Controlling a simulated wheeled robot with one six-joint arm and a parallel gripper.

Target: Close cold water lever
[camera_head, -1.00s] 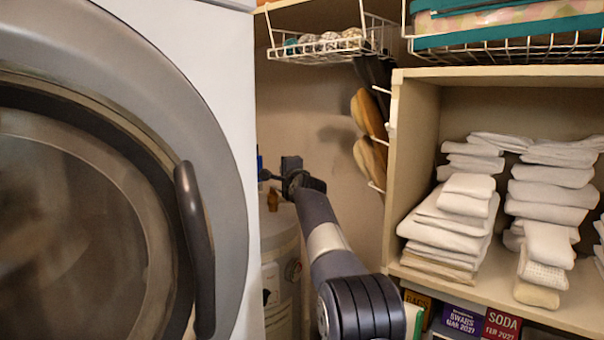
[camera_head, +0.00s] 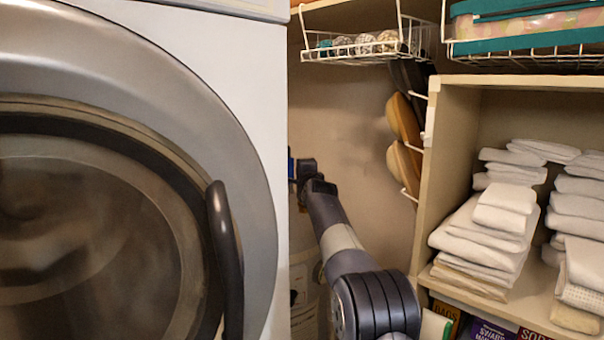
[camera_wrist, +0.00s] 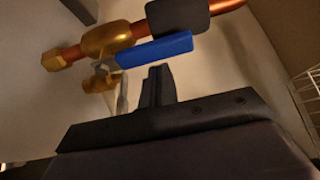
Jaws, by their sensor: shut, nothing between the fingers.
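The cold water lever (camera_wrist: 155,50) is a blue handle beside a brass valve (camera_wrist: 108,40) on a copper pipe in the wrist view. The lever lies roughly along the pipe, tilted slightly. My gripper (camera_wrist: 160,72) is shut and empty, with its fingertips just below the blue lever; whether they touch it I cannot tell. In the head view a small blue bit of the lever (camera_head: 291,164) shows at the edge of the washer, mostly hidden. My arm reaches past the washer to it, and the fingertips are not clear there.
A front-loading washer (camera_head: 262,80) stands close on the left of my arm. A wooden shelf (camera_head: 428,180) with folded towels (camera_head: 485,235) is on the right. A wire basket (camera_head: 365,48) and hanging sandals (camera_head: 403,145) are above. A water heater stands behind my arm.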

